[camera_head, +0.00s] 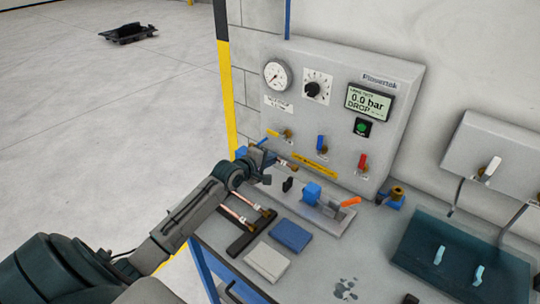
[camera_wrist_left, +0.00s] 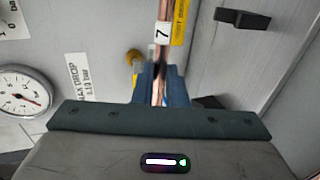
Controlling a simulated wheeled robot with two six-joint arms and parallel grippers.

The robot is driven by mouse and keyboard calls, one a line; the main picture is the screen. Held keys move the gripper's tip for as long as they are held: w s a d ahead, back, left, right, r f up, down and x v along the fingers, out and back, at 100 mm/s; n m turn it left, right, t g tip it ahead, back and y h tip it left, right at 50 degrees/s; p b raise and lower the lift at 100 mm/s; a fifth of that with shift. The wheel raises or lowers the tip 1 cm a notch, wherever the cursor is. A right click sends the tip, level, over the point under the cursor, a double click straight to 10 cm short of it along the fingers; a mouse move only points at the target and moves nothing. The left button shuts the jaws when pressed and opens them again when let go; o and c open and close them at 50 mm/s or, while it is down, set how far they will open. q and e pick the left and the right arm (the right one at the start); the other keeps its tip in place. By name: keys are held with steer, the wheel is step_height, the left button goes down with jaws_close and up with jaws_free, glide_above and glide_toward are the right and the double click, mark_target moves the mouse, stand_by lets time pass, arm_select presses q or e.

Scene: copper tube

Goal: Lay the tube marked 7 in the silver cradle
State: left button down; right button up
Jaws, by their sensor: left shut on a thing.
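My left gripper (camera_head: 267,160) is over the back left of the bench, in front of the grey panel. In the left wrist view its fingers (camera_wrist_left: 161,88) are shut on a copper tube (camera_wrist_left: 161,60) with a white label marked 7. In the head view only a short piece of this tube (camera_head: 284,163) shows beside the gripper. A silver-grey base (camera_head: 331,218), which looks like the cradle, lies to the right of the gripper. It carries a small black block, a blue block (camera_head: 312,191) and an orange lever. The tube is apart from the blue block. My right gripper is out of view.
More copper tubes (camera_head: 240,215) lie across a black rack (camera_head: 240,245) beneath my left arm. Blue (camera_head: 291,236) and white (camera_head: 267,262) pads lie in front of the base. The panel (camera_head: 335,85) has a gauge and coloured valves. A teal mat (camera_head: 415,245) lies at right.

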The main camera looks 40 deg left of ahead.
arm_select(q)
step_height(320, 180, down, 4)
steer(key=shift+r+b, duration=0.1)
steer(key=shift+b, duration=0.55)
steer(key=shift+f+b, duration=0.55)
steer(key=shift+f, duration=0.8)
steer(key=shift+f, duration=0.2)
steer(key=c, duration=1.5)
jaws_free()
steer(key=shift+o, duration=0.6)
